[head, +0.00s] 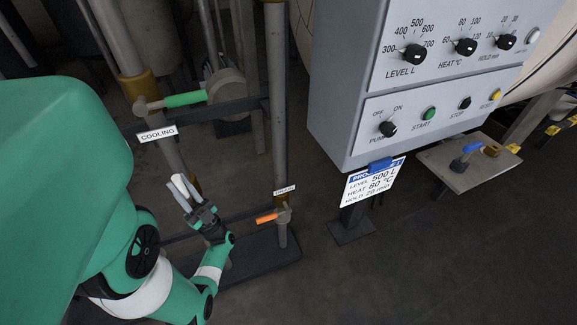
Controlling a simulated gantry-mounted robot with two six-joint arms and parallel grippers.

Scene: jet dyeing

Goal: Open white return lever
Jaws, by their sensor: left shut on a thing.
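The white return lever (180,187) is low on the left pipe, below the COOLING label. My left gripper (200,207) is at the lever's near end, shut on it, with its dark fingers around the white handle. The fingers and the handle overlap, so the exact contact is partly hidden. The lever's pivot at the pipe is hard to make out. My right gripper is out of view.
A green lever (185,99) is above on the same pipe, by the COOLING label (157,133). An orange lever (267,218) is right of my gripper on another pipe. A grey control panel (349,80) with a hanging recipe card (373,182) stands to the right.

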